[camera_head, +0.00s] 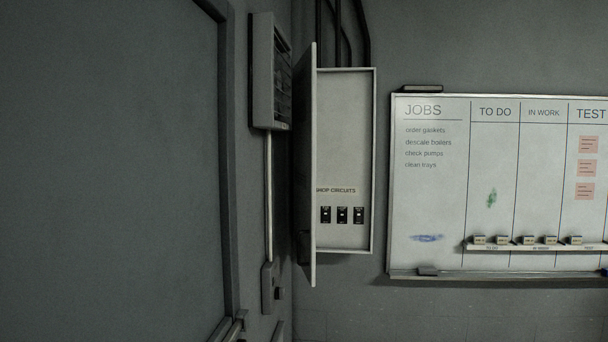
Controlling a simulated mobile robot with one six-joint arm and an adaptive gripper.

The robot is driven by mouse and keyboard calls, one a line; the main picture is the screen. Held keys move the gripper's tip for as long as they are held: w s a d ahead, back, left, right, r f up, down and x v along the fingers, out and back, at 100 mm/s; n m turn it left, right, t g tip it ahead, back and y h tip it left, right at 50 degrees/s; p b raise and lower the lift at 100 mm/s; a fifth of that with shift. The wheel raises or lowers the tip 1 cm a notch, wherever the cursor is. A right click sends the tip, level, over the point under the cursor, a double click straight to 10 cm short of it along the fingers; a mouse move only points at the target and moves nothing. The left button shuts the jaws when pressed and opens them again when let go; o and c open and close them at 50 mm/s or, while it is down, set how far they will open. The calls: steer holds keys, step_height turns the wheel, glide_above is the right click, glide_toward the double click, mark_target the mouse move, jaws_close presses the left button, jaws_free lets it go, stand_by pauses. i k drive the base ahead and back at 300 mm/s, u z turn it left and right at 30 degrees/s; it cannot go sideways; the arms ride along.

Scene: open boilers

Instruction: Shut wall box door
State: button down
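The wall box (344,130) hangs on the back wall near the corner, left of the whiteboard. Its door (313,165) stands open, hinged on the left side and swung out toward me, so I see it nearly edge-on. The pale inside of the box is in view, with a "shop circuits" label and 3 black switches (343,215) near the bottom. The outer face of the door is mostly hidden by the angle. My gripper is not in view.
A whiteboard (440,215) with a marker ledge is right of the box. A grey wall unit (265,75) with a conduit down to a small switch box (270,287) is on the left wall, close to the door. A door frame (229,160) is further left. Dark pipes run above the box.

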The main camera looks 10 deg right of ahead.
mark_target(305, 71)
steer(key=u, duration=0.1)
steer(key=i, duration=1)
steer(key=z, duration=0.05)
